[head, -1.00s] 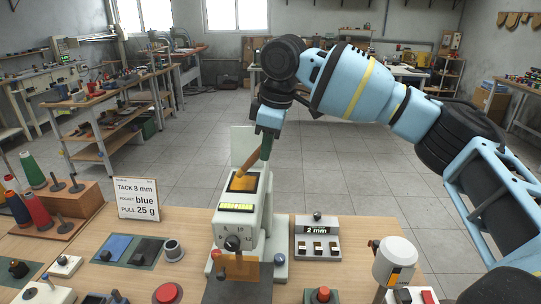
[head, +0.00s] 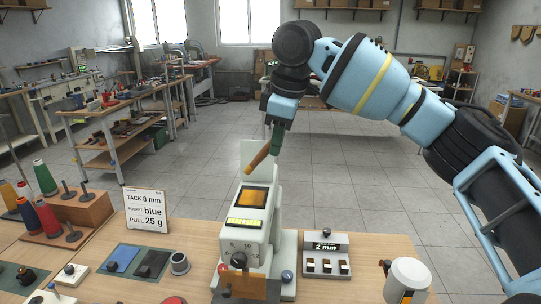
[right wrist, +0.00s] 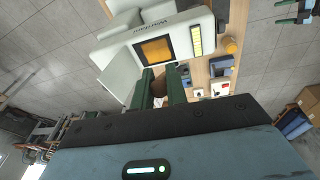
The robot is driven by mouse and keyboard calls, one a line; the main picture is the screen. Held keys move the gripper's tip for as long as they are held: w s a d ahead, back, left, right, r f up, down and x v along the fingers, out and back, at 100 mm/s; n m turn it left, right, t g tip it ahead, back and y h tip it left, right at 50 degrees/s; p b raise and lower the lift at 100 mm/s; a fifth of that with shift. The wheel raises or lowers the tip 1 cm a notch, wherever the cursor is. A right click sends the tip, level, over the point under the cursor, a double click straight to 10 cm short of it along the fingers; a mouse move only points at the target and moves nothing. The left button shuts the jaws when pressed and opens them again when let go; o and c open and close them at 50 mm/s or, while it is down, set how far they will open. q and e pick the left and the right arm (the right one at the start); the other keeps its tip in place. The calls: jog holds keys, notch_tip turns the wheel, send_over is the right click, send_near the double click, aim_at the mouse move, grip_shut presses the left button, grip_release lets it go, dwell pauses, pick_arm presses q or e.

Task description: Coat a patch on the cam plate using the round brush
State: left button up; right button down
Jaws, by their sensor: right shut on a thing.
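My right gripper (head: 276,148) is shut on a brown, rod-like thing that I take for the round brush (head: 258,159). The brush slants down to the left, its lower end in the air above the white machine. In the right wrist view the green fingers of this gripper (right wrist: 161,88) stand on either side of the brush, which is mostly hidden. The machine has an orange square in a dark frame (head: 252,198); it also shows in the right wrist view (right wrist: 155,50). A brown plate (head: 240,287) is at the machine's front. I cannot tell which is the cam plate.
A sign (head: 147,211) stands left of the machine, near thread spools (head: 47,178) on a wooden stand. A white unit with switches (head: 325,258) is at its right, and a white-topped device (head: 407,279) nearer the front right. Beyond the workbench is open floor (head: 340,190).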

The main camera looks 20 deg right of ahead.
jog(key=shift+w, duration=0.1)
dwell(0.3)
pick_arm(q)
jog(key=shift+s+d+f+g+b, duration=0.2)
jog(key=shift+s+f+g+b, duration=0.1)
jog(key=shift+s+f+b, duration=0.55)
pick_arm(e)
jog(key=w, duration=0.1)
jog(key=w+g, duration=0.1)
jog(key=w, duration=0.1)
jog(key=shift+d+f+n+g, duration=0.3)
jog(key=shift+d+f+n, duration=0.05)
jog(key=shift+f+n, duration=0.05)
pick_arm(q)
jog(key=shift+d, duration=0.1)
pick_arm(e)
jog(key=shift+r, duration=0.1)
